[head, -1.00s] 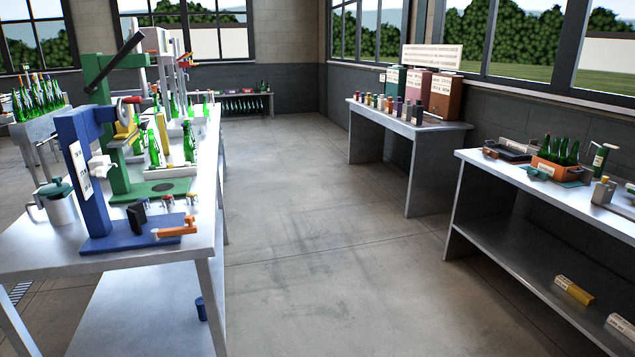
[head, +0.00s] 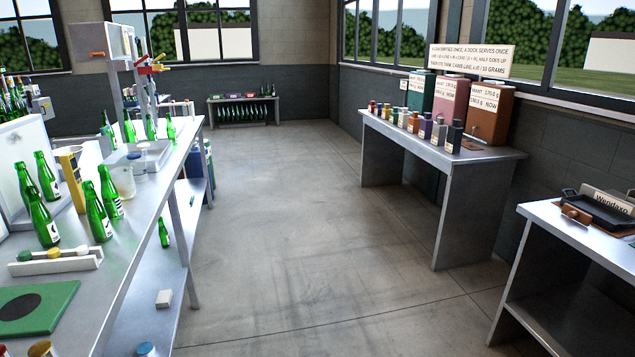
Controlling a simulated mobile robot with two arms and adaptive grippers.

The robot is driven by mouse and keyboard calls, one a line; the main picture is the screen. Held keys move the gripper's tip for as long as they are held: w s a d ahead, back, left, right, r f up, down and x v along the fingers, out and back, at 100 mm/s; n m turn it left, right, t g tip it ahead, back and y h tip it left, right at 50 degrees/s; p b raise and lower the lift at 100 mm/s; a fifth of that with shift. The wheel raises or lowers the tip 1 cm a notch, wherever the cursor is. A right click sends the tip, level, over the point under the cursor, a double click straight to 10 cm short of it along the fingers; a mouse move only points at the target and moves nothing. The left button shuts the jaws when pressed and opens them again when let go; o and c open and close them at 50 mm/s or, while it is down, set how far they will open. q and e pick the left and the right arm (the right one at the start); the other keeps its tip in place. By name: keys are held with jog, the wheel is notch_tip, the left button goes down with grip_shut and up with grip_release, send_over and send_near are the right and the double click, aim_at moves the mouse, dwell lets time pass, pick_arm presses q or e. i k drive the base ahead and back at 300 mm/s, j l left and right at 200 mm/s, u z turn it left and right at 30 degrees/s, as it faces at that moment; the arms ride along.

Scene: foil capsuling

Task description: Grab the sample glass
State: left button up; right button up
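A small clear glass vessel (head: 124,181) stands upright on the long left bench (head: 150,215), behind the front green bottles; I cannot tell for sure that it is the sample glass. A yellow-framed piece (head: 71,176) stands just left of it. Green bottles (head: 97,212) stand close in front of the vessel and to its left. Neither of my grippers is in view.
A white rack with coloured knobs (head: 55,263) and a green mat (head: 35,308) lie at the bench's near end. A table with small bottles and dispenser boxes (head: 435,155) stands right. Another table with a dark tray (head: 600,210) is at lower right. The floor between is clear.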

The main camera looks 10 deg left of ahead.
aim_at(139, 168)
jog(key=i+l, duration=0.1)
jog(key=i, duration=2.2)
jog(key=j+u, duration=0.05)
jog(key=j, duration=0.05)
